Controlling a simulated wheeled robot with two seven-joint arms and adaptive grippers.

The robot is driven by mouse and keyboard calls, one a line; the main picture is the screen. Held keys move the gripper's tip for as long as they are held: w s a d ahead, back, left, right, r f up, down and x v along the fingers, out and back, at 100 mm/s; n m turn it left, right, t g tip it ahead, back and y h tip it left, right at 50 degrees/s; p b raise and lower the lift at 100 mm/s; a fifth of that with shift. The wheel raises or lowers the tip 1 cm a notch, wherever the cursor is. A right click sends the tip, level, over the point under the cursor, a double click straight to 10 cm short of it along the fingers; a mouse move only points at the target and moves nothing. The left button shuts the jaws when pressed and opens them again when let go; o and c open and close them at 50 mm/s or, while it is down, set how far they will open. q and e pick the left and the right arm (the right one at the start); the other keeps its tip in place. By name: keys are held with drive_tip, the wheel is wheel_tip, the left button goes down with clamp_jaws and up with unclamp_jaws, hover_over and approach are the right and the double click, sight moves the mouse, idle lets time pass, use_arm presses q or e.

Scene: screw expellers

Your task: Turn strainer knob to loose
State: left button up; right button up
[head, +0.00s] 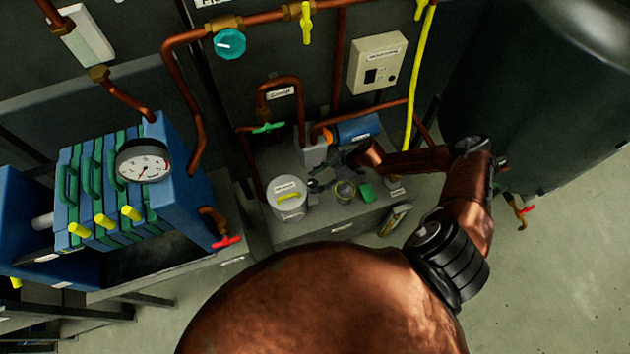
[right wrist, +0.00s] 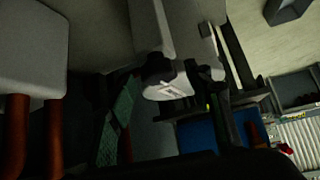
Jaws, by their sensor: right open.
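A pale lidded canister (head: 290,209) with a small label stands on the grey bench at the centre of the head view. A yellow bar handle (head: 289,196) lies across its lid. I cannot read the label, so I cannot tell if this is the strainer knob. My right gripper (head: 325,178) is open, just right of the canister and above the bench; its fingers are small and dark here. In the right wrist view my dark fingertips (right wrist: 182,72) are apart, close to a pale piece with a marked face (right wrist: 168,90). My left gripper is not in view.
Behind the gripper are a blue motor-like cylinder (head: 357,130) and copper pipes. A blue plate filter press (head: 120,190) stands left, and a large dark tank (head: 550,90) right.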

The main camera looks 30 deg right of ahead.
drive_tip(key=shift+w+a+f, duration=0.15)
drive_tip(key=shift+a+f, duration=0.05)
drive_tip(key=shift+c, duration=0.7)
drive_tip(key=c, duration=1)
